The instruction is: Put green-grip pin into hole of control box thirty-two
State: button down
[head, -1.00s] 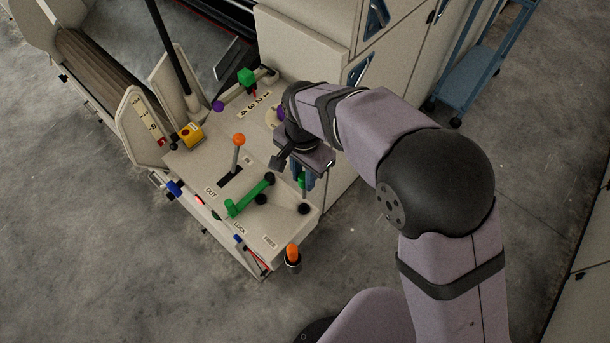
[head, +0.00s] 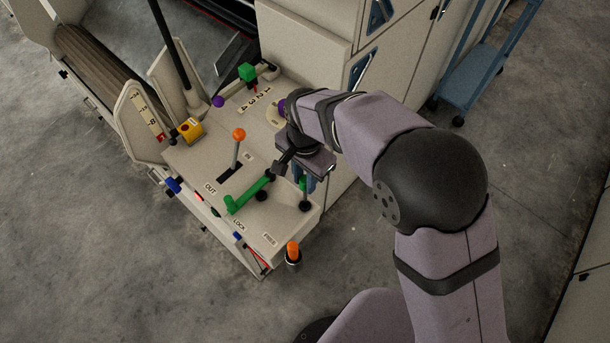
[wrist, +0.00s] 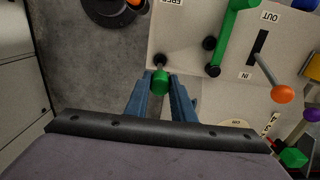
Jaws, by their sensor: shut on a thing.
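My gripper (head: 303,184) is shut on the green-grip pin (wrist: 160,82), with one blue finger on each side of the green grip. The pin's green grip also shows in the head view (head: 303,184), partly covered by the fingers. The cream control box (head: 212,160) lies under my gripper. A black round socket (head: 305,206) on its right front corner is just below the pin; it also shows in the wrist view (wrist: 160,60) in line with the pin. I cannot tell whether the pin's tip is inside the socket. No box number is readable.
A green lever (head: 247,196) and an orange-knobbed lever (head: 238,136) stand left of my gripper. An orange-topped item in a dark holder (head: 293,256) is off the box's front corner. A tall cream cabinet (head: 305,42) is behind.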

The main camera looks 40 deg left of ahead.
aim_at(305, 194)
jog(key=shift+f+b, duration=0.5)
jog(key=shift+f, duration=0.6)
jog(key=shift+f+b, duration=1.4)
jog(key=shift+f, duration=1.4)
dwell(1.5)
jog(key=c, duration=1.4)
grip_release()
jog(key=shift+c, duration=0.2)
jog(key=shift+r+b, duration=1.2)
jog(key=shift+r, duration=2.5)
